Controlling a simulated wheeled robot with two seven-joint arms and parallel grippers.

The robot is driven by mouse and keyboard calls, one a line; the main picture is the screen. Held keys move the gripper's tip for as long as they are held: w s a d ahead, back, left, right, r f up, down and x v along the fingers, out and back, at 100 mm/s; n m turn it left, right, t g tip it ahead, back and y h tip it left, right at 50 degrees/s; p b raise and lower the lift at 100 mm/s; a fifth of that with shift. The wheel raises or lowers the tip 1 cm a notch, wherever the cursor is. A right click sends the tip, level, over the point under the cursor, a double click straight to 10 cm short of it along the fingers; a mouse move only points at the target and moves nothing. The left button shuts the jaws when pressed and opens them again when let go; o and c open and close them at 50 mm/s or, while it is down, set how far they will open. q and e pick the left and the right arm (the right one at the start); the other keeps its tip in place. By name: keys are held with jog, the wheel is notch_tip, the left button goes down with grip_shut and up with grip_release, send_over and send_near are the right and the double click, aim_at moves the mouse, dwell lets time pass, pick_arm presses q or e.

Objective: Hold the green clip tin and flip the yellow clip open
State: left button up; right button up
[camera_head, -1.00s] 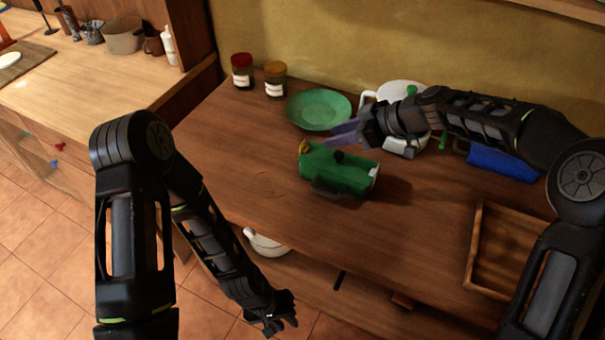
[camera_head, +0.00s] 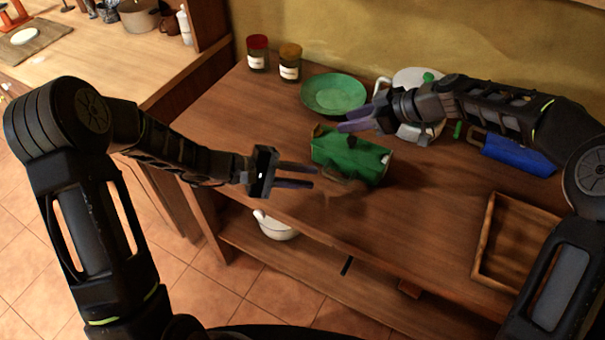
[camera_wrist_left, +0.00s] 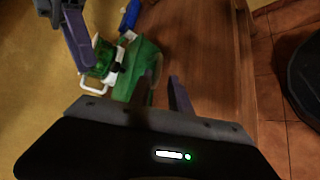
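The green clip tin (camera_head: 345,157) lies on the brown counter; it also shows in the left wrist view (camera_wrist_left: 143,60). A small yellowish-brown part (camera_head: 318,131), perhaps the yellow clip, shows at its upper left corner. A dark knob is on its top, and a blurred brown handle shape is at its front. My left gripper (camera_head: 314,177) is open and empty, left of the tin, fingers pointing towards it; its fingers show apart in the left wrist view (camera_wrist_left: 165,88). My right gripper (camera_head: 340,125) is at the tin's upper edge; its finger gap and any contact are unclear.
A green plate (camera_head: 333,94) and two jars (camera_head: 290,65) stand behind the tin. A white pot (camera_head: 412,77) is behind my right gripper. A blue object (camera_head: 518,155) and a wooden tray (camera_head: 483,240) are to the right. The counter's front left is clear.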

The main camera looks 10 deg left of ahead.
aim_at(333, 179)
pick_arm(q)
jog(key=shift+w+a, duration=0.2)
jog(key=shift+d, duration=0.1)
jog(key=shift+x, duration=3.85)
grip_shut()
